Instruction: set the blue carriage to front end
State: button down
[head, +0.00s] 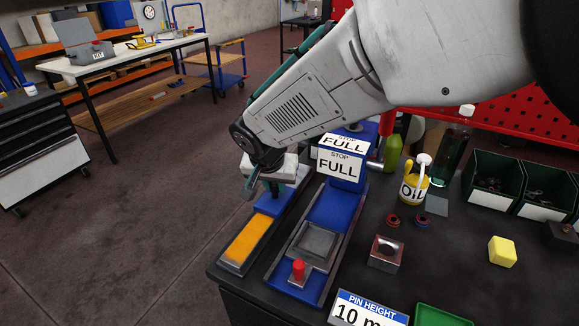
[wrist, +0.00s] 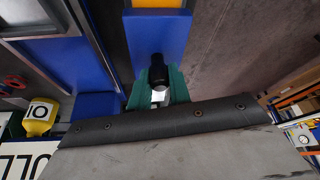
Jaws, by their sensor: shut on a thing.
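The blue carriage (head: 268,206) sits in the left grey-edged track (head: 235,267), toward the back of what shows. An orange strip (head: 246,240) lies bare in front of it. My gripper (head: 272,188) is above the carriage, with its teal fingers pointing down. In the wrist view my gripper (wrist: 159,92) is shut on a black knob (wrist: 158,68) on the blue carriage (wrist: 140,35). The orange strip shows beyond it at the top edge. The back of the track is hidden by my arm.
Alongside is a blue-bedded track with a grey carriage (head: 316,240), its red knob (head: 298,269) in front, and a blue STOP FULL block (head: 342,166) behind. An oil can (head: 414,187), a yellow cube (head: 502,251) and dark bins (head: 493,183) stand right. Floor lies left.

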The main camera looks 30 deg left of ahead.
jog(key=s, duration=1.4)
jog(key=shift+s, duration=0.15)
jog(key=c, duration=1.3)
grip_release()
jog(key=shift+s+a, duration=0.1)
jog(key=shift+r, duration=0.15)
jog(key=v, duration=0.7)
jog(key=shift+r, duration=0.2)
jog(key=shift+s, duration=0.15)
